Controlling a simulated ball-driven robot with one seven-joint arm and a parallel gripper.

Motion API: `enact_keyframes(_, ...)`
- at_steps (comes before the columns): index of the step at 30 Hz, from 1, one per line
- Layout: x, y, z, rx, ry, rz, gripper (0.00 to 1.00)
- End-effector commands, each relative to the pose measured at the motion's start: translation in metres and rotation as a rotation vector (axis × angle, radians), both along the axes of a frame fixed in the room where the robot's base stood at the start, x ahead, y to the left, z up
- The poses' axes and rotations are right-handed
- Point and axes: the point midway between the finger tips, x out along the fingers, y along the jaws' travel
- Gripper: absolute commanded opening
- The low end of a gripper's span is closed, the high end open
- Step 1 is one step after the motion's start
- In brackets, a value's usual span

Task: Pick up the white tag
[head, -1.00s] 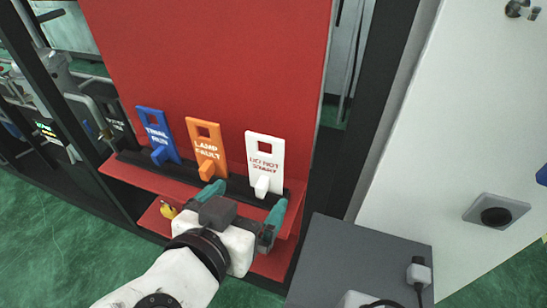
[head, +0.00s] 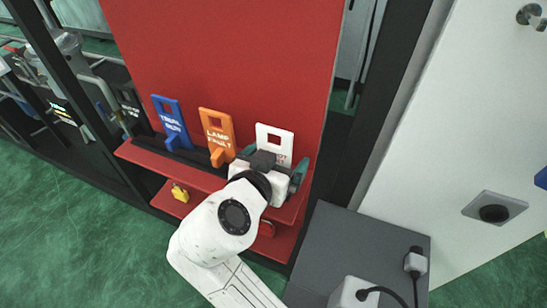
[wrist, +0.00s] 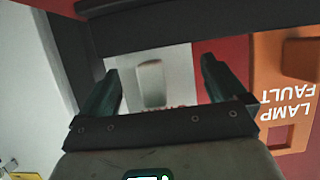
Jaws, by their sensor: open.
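The white tag (head: 287,146) stands upright in the black rack on the red shelf, the rightmost of three tags. Its lower part is hidden behind my gripper in the head view. My gripper (head: 273,163) is open in front of it. In the wrist view the white tag (wrist: 181,88) shows upside down, with its pale protruding tab (wrist: 151,84) between the two fingers of my gripper (wrist: 160,75). Clear space shows on both sides of the tab. The fingers do not appear to touch it.
The orange LAMP FAULT tag (head: 217,128) stands just left of the white tag, and the blue tag (head: 170,117) further left. The red back panel (head: 225,60) rises behind. A yellow padlock (head: 180,193) is on the lower shelf. A grey box (head: 350,245) stands at right.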

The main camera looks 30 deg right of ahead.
Motion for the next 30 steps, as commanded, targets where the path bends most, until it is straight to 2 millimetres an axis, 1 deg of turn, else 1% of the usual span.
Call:
enact_keyframes(5, 0.0001, -0.0003, -0.0004, 0.0, 0.0, 0.0, 0.98)
enact_keyframes(21, 0.0, -0.0001, -0.0001, 0.0, 0.0, 0.0, 0.47)
enact_keyframes(23, 0.0, -0.0001, -0.0001, 0.0, 0.0, 0.0, 0.42)
enact_keyframes(30, -0.0001, -0.0001, 0.0005, 0.001, -0.001, 0.0, 0.42)
